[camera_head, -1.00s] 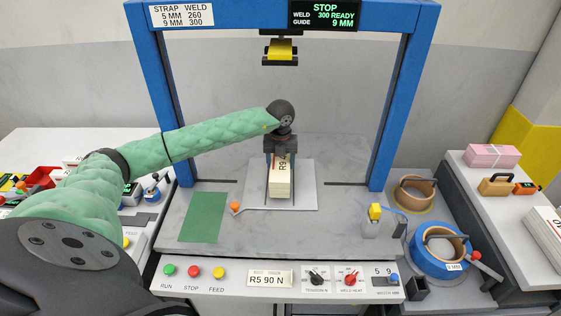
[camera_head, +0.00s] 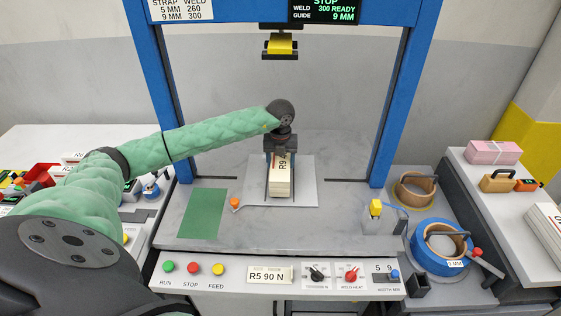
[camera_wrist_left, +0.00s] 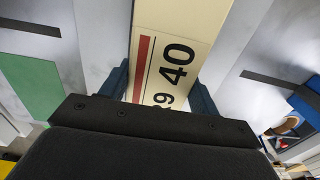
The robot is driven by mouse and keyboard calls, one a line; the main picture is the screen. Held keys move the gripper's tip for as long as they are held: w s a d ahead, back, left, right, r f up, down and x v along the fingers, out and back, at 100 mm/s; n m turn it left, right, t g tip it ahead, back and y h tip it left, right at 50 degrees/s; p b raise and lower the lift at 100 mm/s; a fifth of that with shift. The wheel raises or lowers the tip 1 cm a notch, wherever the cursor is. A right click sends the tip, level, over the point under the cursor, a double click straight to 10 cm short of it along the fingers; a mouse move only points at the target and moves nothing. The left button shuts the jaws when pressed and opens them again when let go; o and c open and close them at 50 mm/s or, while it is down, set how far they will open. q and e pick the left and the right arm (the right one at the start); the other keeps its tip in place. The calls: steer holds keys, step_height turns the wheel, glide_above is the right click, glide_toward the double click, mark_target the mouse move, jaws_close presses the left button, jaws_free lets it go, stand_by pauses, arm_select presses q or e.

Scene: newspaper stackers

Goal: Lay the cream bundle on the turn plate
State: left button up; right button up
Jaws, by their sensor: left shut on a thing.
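The cream bundle (camera_head: 281,187) carries a label reading R9 40 and a red bar, and it is over the light grey turn plate (camera_head: 305,187) in the middle of the strapping machine. My left gripper (camera_head: 281,160) is shut on the bundle from above, with a finger on each side. In the left wrist view the bundle (camera_wrist_left: 180,35) runs between the two dark fingers (camera_wrist_left: 162,88). Whether the bundle touches the plate cannot be told. My right gripper is not in view.
A blue arch (camera_head: 398,95) frames the plate, with a yellow-faced head (camera_head: 281,47) above. A green mat (camera_head: 203,214) and an orange knob (camera_head: 234,202) lie left of the plate. Strap reels (camera_head: 441,247) and a pink bundle (camera_head: 492,152) stand right.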

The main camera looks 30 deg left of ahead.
mark_target(280, 160)
arm_select(q)
steer(key=shift+f+b, duration=0.35)
steer(key=shift+f, duration=0.05)
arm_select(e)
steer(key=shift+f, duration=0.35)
arm_select(q)
steer(key=o, duration=1.9)
steer(key=shift+c, duration=0.2)
steer(key=shift+f, duration=0.15)
step_height(280, 160, up, 8)
steer(key=b, duration=0.3)
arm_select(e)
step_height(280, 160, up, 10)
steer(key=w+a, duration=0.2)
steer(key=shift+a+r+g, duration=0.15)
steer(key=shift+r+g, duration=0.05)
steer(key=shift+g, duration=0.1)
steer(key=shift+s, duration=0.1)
